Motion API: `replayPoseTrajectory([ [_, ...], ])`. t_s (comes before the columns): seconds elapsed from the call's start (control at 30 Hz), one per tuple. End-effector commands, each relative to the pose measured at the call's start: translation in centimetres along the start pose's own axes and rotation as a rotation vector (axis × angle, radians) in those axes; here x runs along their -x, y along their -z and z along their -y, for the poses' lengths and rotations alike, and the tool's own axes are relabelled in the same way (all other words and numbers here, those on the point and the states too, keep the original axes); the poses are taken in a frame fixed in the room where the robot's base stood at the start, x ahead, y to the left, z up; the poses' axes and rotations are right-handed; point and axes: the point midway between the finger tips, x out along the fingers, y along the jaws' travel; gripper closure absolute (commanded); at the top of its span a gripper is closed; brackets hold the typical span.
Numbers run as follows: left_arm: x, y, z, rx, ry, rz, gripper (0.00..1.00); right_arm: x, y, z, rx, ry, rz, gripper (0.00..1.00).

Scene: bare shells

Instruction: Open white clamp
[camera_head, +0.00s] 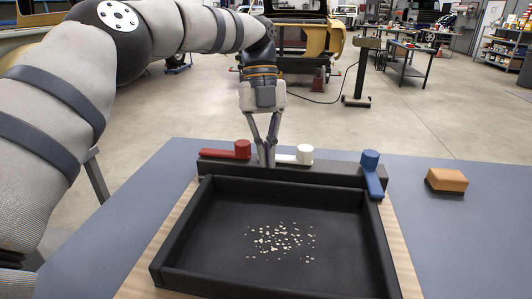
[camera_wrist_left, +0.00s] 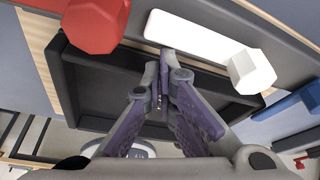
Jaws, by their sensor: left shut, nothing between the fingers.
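The white clamp (camera_head: 305,153) has a lever lying along the dark bar behind the black tray, its round knob at the right end. My left gripper (camera_head: 266,160) points down from above, its fingertips close together beside the left end of the white lever. In the head view the fingers hide part of that end. In the wrist view the white clamp (camera_wrist_left: 252,70) shows its full lever, and the shut, empty fingertips (camera_wrist_left: 165,54) are next to it, on the tray side. I cannot tell if they touch it. My right gripper is not in view.
A red clamp (camera_head: 243,149) lies along the bar (camera_head: 335,174) to the left. A blue clamp (camera_head: 371,172) on the right has its lever turned toward the front. The black tray (camera_head: 165,250) holds small pale bits. A brown-topped block (camera_head: 446,180) sits right on the grey table.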

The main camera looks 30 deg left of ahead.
Motion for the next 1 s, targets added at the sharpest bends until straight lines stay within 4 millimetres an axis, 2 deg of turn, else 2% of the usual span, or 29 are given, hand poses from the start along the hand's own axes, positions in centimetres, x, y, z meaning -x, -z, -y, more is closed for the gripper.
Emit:
replayPoseTrajectory([
  [0.27, 0.2, 0.0, 0.0, 0.001, 0.001, 0.003, 1.00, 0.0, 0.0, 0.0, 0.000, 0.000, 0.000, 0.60],
  [0.37, 1.6, 0.4, 0.1, 0.001, 0.003, 0.005, 1.00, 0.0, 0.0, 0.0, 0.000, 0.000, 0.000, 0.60],
  [0.6, 7.4, 2.6, 0.1, 0.001, 0.002, 0.006, 1.00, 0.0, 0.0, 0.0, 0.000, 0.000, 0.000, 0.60],
  [0.8, 9.2, 3.2, 0.0, 0.004, 0.000, 0.003, 1.00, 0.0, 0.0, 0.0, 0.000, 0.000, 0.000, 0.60],
  [1.0, 9.5, 3.4, 0.0, -0.001, 0.001, 0.002, 1.00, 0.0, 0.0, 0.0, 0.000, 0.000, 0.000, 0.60],
])
